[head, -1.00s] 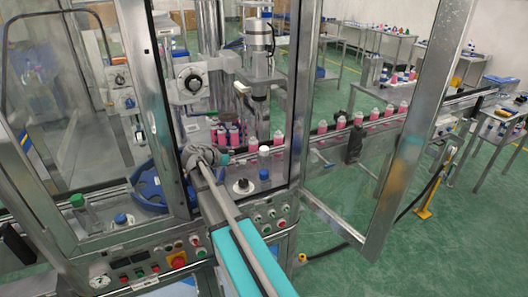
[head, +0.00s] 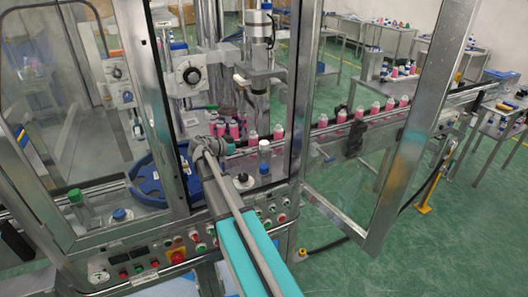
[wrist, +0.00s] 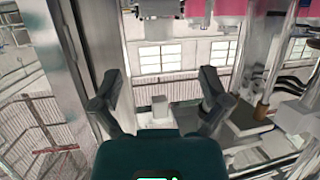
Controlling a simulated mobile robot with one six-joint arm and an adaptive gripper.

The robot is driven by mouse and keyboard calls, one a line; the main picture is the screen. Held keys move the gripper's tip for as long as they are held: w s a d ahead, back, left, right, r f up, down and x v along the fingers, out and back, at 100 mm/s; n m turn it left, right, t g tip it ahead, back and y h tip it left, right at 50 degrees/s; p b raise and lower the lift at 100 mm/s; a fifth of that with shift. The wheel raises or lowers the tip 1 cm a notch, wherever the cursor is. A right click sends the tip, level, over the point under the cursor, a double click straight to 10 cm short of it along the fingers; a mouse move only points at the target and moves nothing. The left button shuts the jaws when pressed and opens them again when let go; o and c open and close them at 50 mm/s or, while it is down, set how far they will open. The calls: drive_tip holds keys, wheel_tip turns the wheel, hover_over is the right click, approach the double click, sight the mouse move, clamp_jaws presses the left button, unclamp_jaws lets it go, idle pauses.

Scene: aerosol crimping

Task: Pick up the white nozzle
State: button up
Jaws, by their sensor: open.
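My gripper (wrist: 160,88) is open and empty, its two dark fingers spread wide in the wrist view. A small white block-like piece, which may be the white nozzle (wrist: 160,105), shows between the fingers, beyond them; I cannot tell its distance. In the head view my gripper (head: 224,146) is inside the machine, left of a white-topped piece (head: 264,146) that stands above a blue cap (head: 264,169). I cannot tell for sure which white piece is the nozzle.
Pink bottles (head: 376,111) line the conveyor to the right. More pink bottles (head: 232,129) stand just behind my gripper. A blue round guide (head: 148,185) lies at left. Metal door frames (head: 410,130) flank the opening, and a crimping column (head: 260,65) stands behind.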

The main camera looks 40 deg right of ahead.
sight(264, 145)
drive_tip(key=shift+b+x, duration=0.7)
drive_tip(key=shift+x, duration=1.9)
drive_tip(key=shift+b+x, duration=0.8)
drive_tip(key=shift+x, duration=1.8)
drive_tip(key=shift+s+r, duration=0.1)
clamp_jaws()
